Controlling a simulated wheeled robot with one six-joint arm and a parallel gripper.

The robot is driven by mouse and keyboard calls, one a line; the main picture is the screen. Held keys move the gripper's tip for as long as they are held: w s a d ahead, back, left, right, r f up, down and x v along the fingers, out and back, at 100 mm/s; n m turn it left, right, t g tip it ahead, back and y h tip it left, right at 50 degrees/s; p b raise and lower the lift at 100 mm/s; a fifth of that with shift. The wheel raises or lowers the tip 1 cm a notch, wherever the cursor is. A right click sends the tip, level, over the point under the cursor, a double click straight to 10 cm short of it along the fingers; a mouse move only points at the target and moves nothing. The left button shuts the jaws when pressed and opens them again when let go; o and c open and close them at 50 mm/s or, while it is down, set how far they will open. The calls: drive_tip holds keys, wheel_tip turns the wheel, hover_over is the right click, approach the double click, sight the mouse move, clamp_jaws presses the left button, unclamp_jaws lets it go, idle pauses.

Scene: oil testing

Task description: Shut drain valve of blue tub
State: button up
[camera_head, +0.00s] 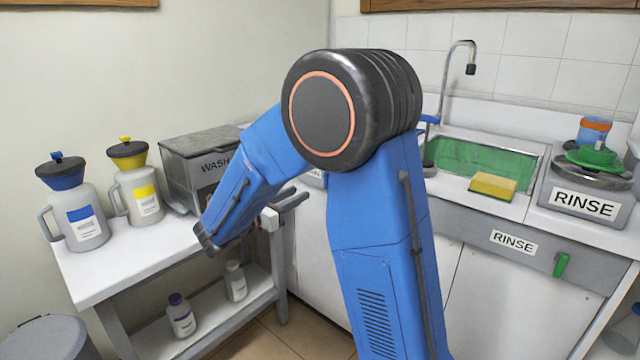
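The blue tub and its drain valve are not clearly visible; my large blue arm covers the counter left of the green sink. A small strip of white label and blue edge (316,178) shows beside the arm, but I cannot tell what it belongs to. My gripper (287,200) is mostly hidden behind my forearm; a dark finger-like part sticks out near the front of the WASH box and the counter's left end. Whether it is open or holds anything cannot be seen.
A green sink (470,163) labelled RINSE has a green valve handle (561,264) hanging down on its front. A yellow sponge (493,185) sits on its edge. The WASH box (190,150) and two jugs stand on the white table (85,275) at left. Bottles stand on its shelf.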

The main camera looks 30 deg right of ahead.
drive_tip(key=x, duration=1.1)
drive_tip(key=shift+d, duration=0.4)
clamp_jaws()
